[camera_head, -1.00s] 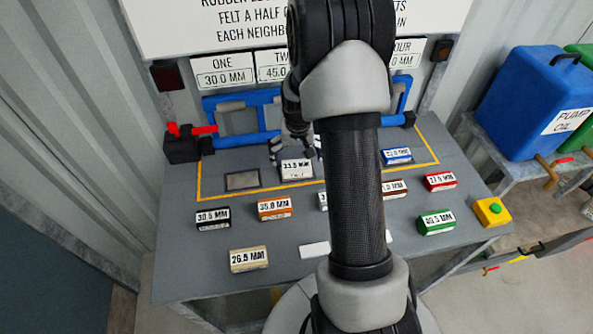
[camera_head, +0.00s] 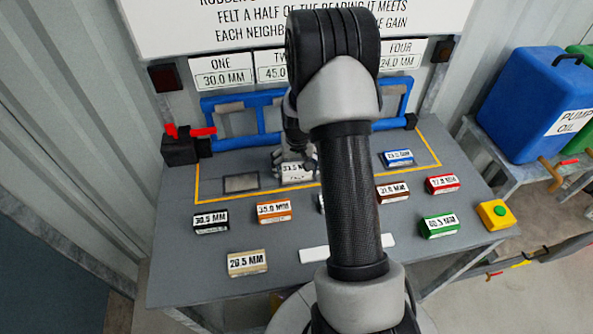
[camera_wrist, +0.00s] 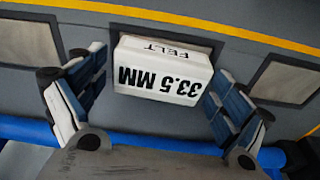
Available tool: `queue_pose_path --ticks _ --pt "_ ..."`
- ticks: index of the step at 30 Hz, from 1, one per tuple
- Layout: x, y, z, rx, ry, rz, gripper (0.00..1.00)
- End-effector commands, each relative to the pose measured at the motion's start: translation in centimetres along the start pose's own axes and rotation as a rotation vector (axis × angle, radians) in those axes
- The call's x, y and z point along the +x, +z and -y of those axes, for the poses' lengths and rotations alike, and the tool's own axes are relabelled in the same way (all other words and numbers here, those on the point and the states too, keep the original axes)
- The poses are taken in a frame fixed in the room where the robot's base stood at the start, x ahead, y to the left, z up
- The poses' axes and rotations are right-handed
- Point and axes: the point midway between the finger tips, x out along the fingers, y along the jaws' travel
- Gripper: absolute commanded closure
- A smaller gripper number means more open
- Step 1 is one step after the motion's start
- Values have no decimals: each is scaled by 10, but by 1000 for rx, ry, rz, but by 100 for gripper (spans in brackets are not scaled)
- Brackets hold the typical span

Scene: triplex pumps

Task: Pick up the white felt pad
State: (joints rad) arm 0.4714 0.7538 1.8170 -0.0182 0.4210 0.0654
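The white felt pad (camera_head: 297,173) is a small white block on the grey bench, within the yellow outline. In the wrist view the white felt pad (camera_wrist: 160,66) reads "FELT" and "33.5 MM" upside down. My gripper (camera_wrist: 157,78) is open, with one finger on each side of the pad. A gap shows on the left; the right finger is very close to the pad, and I cannot tell if it touches. In the head view my gripper (camera_head: 296,157) is just over the pad, partly hidden by my arm.
A dark square recess (camera_head: 241,182) lies left of the pad. A blue pipe frame (camera_head: 232,143) stands behind. A blue block (camera_head: 398,157) sits to the right. Black (camera_head: 211,221), orange (camera_head: 273,211), cream (camera_head: 247,263), red (camera_head: 442,184) and green (camera_head: 438,225) blocks stand nearer the front.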

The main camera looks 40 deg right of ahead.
Motion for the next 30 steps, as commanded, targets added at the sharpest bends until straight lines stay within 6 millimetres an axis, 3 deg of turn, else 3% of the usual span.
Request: queue_pose_path --ticks 15,23,30 --pt "0 0 0 0 0 0 48" --pt "-1 0 0 0 0 -1 48" --pt "-22 -4 0 0 0 -3 48"
